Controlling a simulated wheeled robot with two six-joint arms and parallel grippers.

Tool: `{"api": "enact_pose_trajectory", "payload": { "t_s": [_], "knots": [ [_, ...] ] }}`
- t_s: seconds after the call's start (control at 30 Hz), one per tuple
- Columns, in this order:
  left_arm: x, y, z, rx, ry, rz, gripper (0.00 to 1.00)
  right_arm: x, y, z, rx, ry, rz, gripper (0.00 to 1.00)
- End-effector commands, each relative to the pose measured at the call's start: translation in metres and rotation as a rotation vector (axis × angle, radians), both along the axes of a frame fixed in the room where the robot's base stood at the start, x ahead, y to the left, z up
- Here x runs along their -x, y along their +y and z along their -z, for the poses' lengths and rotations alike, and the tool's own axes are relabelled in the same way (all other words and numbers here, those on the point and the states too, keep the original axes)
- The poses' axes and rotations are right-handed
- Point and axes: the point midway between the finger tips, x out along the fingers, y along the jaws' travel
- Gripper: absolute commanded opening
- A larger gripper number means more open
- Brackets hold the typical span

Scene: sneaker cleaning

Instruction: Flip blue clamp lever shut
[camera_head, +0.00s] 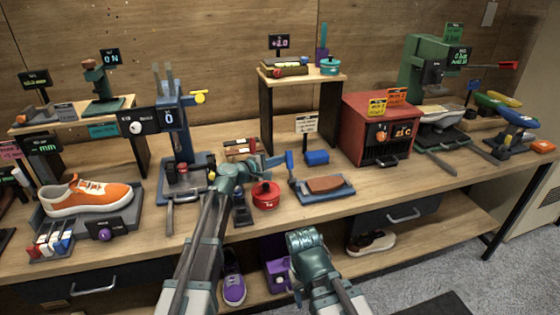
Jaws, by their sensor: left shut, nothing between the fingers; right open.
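The blue clamp lever (289,163) stands nearly upright at the left end of a low blue clamp base (326,196). A brown block (325,184) lies on that base. My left gripper (277,161) is shut and empty, with its tips just left of the lever. I cannot tell whether they touch it. My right gripper (306,238) is low in front of the bench edge, well below the clamp. It is open, and its fingertips are hard to make out.
A red round tin (266,194) sits just below my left gripper. A red cabinet (380,130) is to the right. The bench front right of the clamp is clear.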

Motion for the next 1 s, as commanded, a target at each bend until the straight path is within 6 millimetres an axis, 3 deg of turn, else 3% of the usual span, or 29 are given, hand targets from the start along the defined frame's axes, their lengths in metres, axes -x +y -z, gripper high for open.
{"api": "enact_pose_trajectory", "payload": {
  "t_s": [0.57, 0.77, 1.0],
  "knots": [
    [0.01, -0.003, -0.003, -0.034, -0.109, 0.001, 0.0, 0.0, 0.0, 0.009, 0.0, 0.0, 0.0, 0.5],
    [0.02, -0.006, -0.006, -0.066, -0.207, 0.002, 0.0, 0.0, 0.0, 0.017, 0.0, 0.0, 0.0, 0.5],
    [0.037, -0.012, -0.013, -0.073, -0.225, 0.0, 0.0, 0.0, 0.0, 0.013, 0.0, 0.0, 0.0, 0.5]
  ]
}}
